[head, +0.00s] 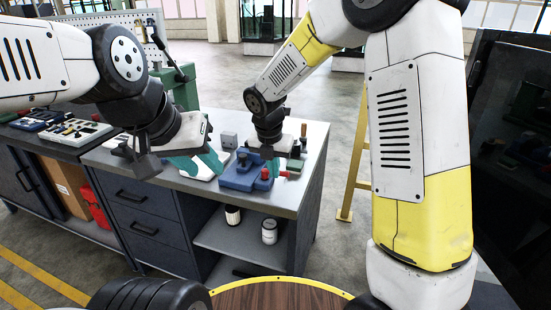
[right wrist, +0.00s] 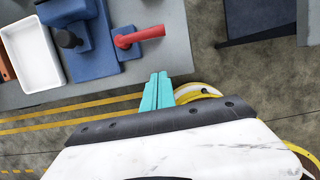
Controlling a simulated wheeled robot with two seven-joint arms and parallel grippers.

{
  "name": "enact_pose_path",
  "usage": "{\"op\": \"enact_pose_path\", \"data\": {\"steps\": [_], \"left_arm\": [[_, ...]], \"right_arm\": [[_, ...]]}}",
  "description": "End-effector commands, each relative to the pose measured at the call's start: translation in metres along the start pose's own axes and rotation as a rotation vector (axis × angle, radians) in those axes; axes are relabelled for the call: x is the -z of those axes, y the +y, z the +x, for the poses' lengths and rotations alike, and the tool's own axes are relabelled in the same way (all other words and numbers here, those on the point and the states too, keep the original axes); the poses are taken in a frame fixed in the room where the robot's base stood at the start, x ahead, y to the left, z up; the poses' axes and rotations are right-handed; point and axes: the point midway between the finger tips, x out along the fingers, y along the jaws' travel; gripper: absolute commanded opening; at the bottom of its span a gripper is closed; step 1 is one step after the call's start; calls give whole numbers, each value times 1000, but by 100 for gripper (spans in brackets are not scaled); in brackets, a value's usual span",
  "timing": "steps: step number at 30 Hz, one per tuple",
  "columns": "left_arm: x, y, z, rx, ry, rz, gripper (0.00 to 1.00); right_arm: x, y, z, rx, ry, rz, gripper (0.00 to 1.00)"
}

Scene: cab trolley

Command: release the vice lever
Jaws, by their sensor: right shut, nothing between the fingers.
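The blue vice (head: 238,178) sits on the grey bench top near its front right corner. Its red lever (head: 265,174) also shows in the right wrist view (right wrist: 140,37), sticking out to the right from the blue body. My right gripper (head: 274,167) is beside the lever in the head view. In the right wrist view its teal fingers (right wrist: 157,80) are together with nothing between them, below the lever in the picture and apart from it. My left gripper (head: 198,165) is to the left of the vice, its teal fingers apart and empty.
A white tray (right wrist: 33,55) lies beside the vice. Small dark and red items stand behind it near the bench's right edge. Cans (head: 269,232) stand on the shelf below. A dark cabinet (head: 510,130) is at the far right. Floor beyond the bench is open.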

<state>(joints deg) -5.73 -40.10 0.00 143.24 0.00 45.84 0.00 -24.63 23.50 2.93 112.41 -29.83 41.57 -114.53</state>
Motion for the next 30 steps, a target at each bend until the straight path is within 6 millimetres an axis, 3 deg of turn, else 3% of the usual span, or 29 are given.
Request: {"op": "enact_pose_path", "data": {"steps": [9,16,30], "left_arm": [[0,0,0,0,0,0,36],[0,0,0,0,0,0,36],[0,0,0,0,0,0,36]], "right_arm": [[-2,0,67,3,1,0,0],[-34,0,65,0,-1,2,0],[-40,0,65,0,0,0,0]]}}
